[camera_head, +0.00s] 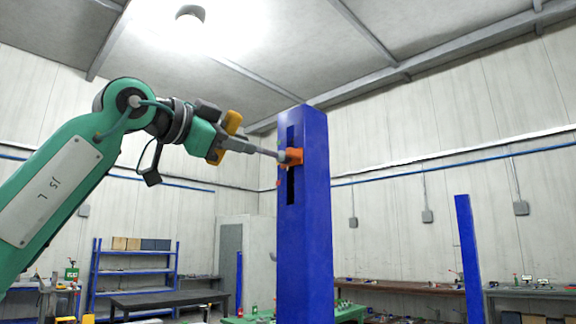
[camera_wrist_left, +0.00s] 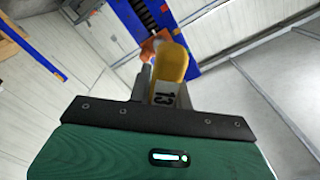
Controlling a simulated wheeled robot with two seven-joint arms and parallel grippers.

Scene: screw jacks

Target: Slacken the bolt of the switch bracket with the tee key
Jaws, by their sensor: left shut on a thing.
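My left gripper (camera_head: 230,143) is shut on the tee key, whose yellow handle (camera_head: 232,122) sticks out above the fingers. In the left wrist view the yellow handle (camera_wrist_left: 172,64) shows close up, by a tag reading 13. The key's grey shaft (camera_head: 264,151) points right, its tip at or very near the orange switch bracket (camera_head: 295,156) on the blue column (camera_head: 305,230). The bracket also shows in the left wrist view (camera_wrist_left: 148,48), partly behind the handle. The bolt itself is hidden, so I cannot tell whether the key is seated on it. My right gripper is not in view.
The column has a dark vertical slot (camera_head: 291,185) beside the bracket. A second blue column (camera_head: 468,255) stands farther right. Blue shelves (camera_head: 135,270) and workbenches (camera_head: 400,286) line the walls. The air around the left arm is clear.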

